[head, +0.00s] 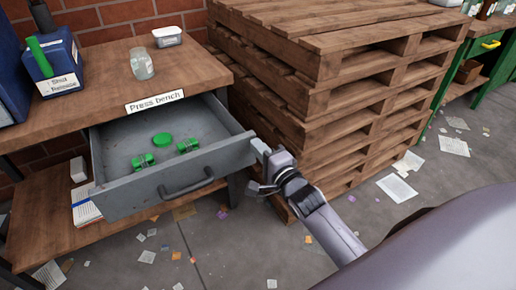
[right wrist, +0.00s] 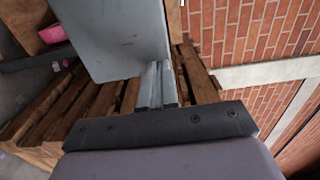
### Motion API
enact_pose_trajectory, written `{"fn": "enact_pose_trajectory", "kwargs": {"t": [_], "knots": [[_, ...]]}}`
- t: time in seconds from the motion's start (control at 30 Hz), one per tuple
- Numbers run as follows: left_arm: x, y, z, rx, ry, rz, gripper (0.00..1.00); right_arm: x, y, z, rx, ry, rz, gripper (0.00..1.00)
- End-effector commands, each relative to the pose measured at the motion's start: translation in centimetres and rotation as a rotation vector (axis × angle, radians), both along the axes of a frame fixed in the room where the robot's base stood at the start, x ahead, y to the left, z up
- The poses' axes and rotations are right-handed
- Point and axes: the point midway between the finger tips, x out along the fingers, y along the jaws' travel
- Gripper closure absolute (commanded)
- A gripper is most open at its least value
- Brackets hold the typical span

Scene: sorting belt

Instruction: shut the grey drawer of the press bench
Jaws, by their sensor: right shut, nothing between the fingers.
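The grey drawer (head: 168,192) of the press bench (head: 105,70) stands pulled out, with its dark bar handle (head: 186,187) on the front. Inside lie a green disc (head: 162,139) and two green cylindrical pieces. My right gripper (head: 261,147) is at the right end of the drawer front, by its upper corner. In the right wrist view its two fingers (right wrist: 158,70) are together and empty, with their tips at the edge of a grey panel (right wrist: 112,35). I cannot tell whether they touch it. My left gripper is not in view.
A tall stack of wooden pallets (head: 320,118) stands close to the right of the bench. A glass jar (head: 142,64), a white tub (head: 167,37) and a blue box (head: 54,66) sit on the bench top. Papers and scraps litter the floor.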

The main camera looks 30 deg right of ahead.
Motion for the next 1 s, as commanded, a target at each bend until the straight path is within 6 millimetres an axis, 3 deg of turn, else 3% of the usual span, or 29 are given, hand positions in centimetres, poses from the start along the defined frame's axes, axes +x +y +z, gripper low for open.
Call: {"fn": "enact_pose_trajectory", "kwargs": {"t": [0.67,0.87,1.0], "knots": [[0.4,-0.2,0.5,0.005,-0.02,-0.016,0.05,1.3,0.0,-0.1,0.0,0.001,0.0,1.0],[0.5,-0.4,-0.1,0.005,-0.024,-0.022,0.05,4.1,0.1,-0.1,0.001,-0.002,-0.001,1.0],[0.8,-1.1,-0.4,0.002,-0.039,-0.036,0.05,7.3,0.2,-0.2,0.003,-0.003,-0.002,1.0]]}}
